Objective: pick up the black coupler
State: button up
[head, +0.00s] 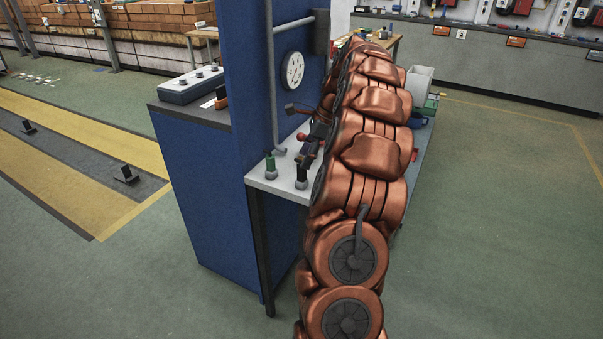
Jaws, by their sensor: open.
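A grey-topped workbench (259,182) stands beside a blue panel, mostly behind my copper-coloured arm. Small dark parts (308,152) lie on its top, close to the left side of my arm. I cannot tell whether one of them is the black coupler. My arm runs from the bottom of the view up and away over the bench. My gripper cannot be made out; the arm covers the place beyond it.
Two upright fittings, one green-topped (270,166) and one dark (301,176), stand at the bench's near end. A blue panel (241,100) with a round gauge (293,70) rises on the left. A grey bin (419,84) stands behind my arm. The floor at right is clear.

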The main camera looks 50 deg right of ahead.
aim_at(302, 175)
jog(key=shift+s+p+x, duration=0.2)
jog(key=shift+p+x, duration=0.45)
jog(key=shift+x, duration=1.85)
jog(key=shift+d, duration=0.15)
grip_shut()
